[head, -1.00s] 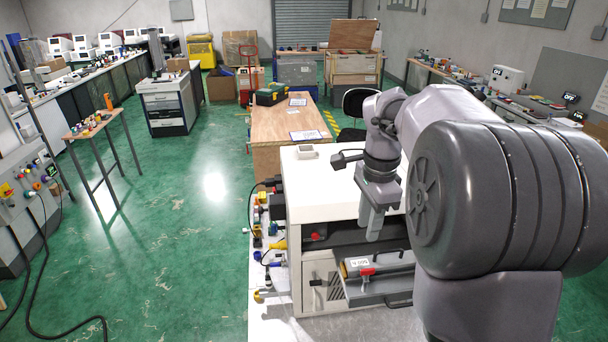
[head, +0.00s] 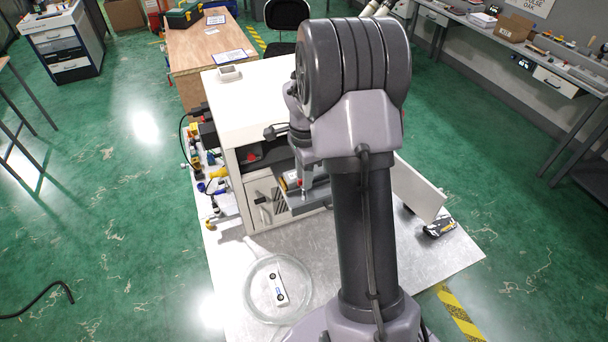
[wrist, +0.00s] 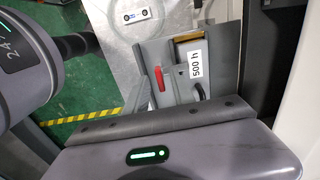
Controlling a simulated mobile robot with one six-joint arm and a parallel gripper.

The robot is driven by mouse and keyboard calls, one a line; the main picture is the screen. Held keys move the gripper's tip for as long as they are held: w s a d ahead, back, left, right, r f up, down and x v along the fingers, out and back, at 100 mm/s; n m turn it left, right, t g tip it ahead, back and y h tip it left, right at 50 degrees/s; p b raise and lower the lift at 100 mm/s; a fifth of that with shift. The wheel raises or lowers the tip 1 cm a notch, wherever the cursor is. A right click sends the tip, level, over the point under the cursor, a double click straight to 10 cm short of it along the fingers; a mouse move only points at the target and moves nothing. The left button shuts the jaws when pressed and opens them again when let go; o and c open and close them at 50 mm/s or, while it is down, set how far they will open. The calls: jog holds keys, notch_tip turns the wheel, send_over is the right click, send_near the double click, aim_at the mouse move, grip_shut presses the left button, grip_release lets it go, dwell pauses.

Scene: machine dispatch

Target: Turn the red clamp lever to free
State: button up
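The red clamp lever (wrist: 159,79) shows in the wrist view, standing out lengthwise on the grey pulled-out drawer (wrist: 147,52). It lies left of a box labelled "500 h" (wrist: 195,64). In the head view my gripper (head: 303,196) points down over the drawer front, close to the labelled box (head: 291,178), and mostly hides the lever. I cannot tell whether the lever is touched, nor how far apart the fingers are.
The white machine cabinet (head: 238,105) stands behind the drawer, with a white panel (head: 418,190) swung out at right. Coloured fittings line the cabinet's left side.

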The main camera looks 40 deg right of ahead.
jog(key=shift+f, duration=0.1)
grip_shut()
jog(key=shift+n, duration=0.4)
jog(key=n+b, duration=0.1)
jog(key=n, duration=0.4)
jog(key=shift+n, duration=0.4)
jog(key=n, duration=1.1)
jog(key=shift+n, duration=0.3)
